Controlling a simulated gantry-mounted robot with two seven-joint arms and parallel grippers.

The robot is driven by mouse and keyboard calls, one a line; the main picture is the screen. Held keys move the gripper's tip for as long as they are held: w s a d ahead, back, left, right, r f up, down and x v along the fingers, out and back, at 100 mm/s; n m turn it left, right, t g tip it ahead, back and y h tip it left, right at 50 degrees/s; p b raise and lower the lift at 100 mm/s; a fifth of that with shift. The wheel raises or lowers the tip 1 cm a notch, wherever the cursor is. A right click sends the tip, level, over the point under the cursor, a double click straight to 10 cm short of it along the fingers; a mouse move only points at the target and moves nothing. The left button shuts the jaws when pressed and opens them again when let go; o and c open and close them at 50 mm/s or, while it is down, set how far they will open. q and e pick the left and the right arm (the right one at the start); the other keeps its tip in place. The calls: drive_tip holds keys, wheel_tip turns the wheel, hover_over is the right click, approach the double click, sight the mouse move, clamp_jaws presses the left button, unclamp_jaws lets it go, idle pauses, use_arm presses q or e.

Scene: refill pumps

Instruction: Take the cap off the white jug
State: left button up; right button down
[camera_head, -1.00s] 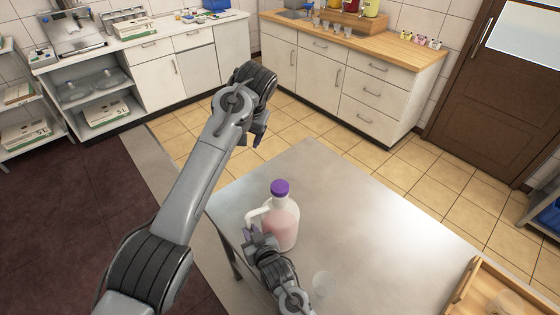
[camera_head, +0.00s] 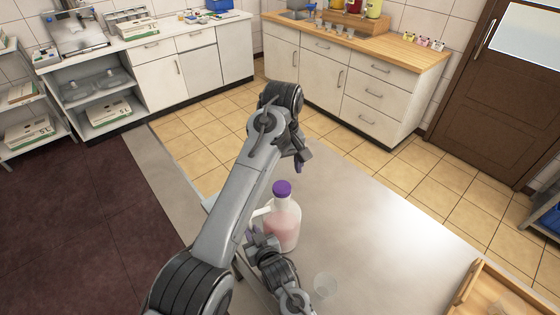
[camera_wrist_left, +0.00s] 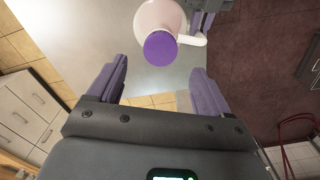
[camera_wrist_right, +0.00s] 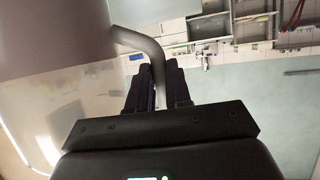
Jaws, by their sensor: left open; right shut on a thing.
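The white jug (camera_head: 284,222) with pink liquid stands upright on the metal table in the head view. Its purple cap (camera_head: 282,188) is on its neck. In the left wrist view the cap (camera_wrist_left: 160,48) lies ahead of the fingers, a little above the space between them. My left gripper (camera_head: 300,163) is open and empty, above and behind the jug, apart from the cap. My right gripper (camera_head: 256,240) is low at the jug's left side, shut on its handle. The right wrist view shows the handle (camera_wrist_right: 153,60) running between the closed fingers (camera_wrist_right: 155,88).
The metal table (camera_head: 380,230) is mostly clear to the right of the jug. A small clear cup (camera_head: 325,284) stands near the right arm. A wooden tray (camera_head: 500,290) is at the lower right. Counters with drawers (camera_head: 350,80) stand at the back.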

sight(282, 187)
use_arm(q)
drive_tip(key=shift+f, duration=3.25)
drive_tip(key=shift+c, duration=0.2)
drive_tip(key=c, duration=1.1)
drive_tip(key=n, duration=0.2)
drive_tip(key=shift+n, duration=0.4)
drive_tip(key=shift+r, duration=0.25)
drive_tip(key=shift+r, duration=0.85)
drive_tip(key=shift+r, duration=0.1)
